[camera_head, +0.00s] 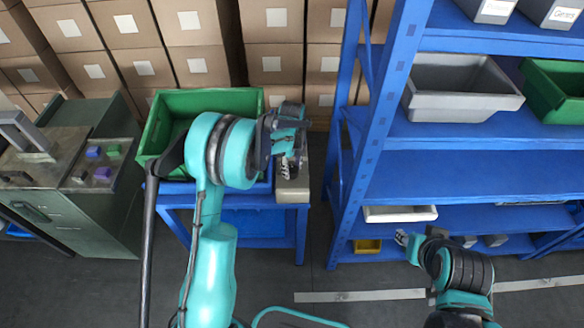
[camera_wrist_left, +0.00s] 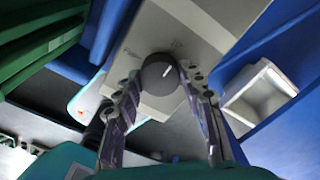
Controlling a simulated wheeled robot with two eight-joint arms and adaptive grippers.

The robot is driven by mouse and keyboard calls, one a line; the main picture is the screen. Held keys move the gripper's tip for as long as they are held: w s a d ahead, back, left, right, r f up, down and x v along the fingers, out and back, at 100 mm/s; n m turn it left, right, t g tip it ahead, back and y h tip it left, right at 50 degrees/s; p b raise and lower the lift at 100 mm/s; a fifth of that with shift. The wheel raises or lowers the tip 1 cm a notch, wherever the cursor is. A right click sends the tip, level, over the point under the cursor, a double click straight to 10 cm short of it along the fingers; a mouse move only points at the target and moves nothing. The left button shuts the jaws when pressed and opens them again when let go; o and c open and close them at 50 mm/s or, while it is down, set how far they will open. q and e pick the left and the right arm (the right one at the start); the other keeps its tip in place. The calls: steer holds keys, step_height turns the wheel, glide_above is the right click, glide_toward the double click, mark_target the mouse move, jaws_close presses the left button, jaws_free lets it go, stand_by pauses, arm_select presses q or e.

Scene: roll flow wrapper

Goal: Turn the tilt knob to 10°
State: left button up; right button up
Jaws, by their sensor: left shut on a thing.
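The tilt knob (camera_wrist_left: 160,72) is a dark round knob with a white pointer line, on a light grey panel (camera_wrist_left: 205,35) in the left wrist view. The line points mostly upward in that view, leaning slightly. Small marks by the knob are too blurred to read. My left gripper (camera_wrist_left: 161,88) has one finger on each side of the knob and is shut on it. In the head view, my left gripper (camera_head: 291,167) is over the grey machine box (camera_head: 293,190), and the knob is hidden. My right gripper (camera_head: 404,240) is at the lower right, too small to read.
A green crate (camera_head: 152,140) stands left of the machine box on a blue stand (camera_head: 250,200). Blue shelves (camera_head: 430,180) with bins rise to the right, and boxes (camera_head: 130,28) are stacked behind. A workbench (camera_head: 50,155) stands at the left.

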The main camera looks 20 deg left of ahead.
mark_target(292, 169)
arm_select(q)
steer(key=o, duration=1.2)
steer(key=shift+c, duration=0.2)
step_height(292, 169, up, 12)
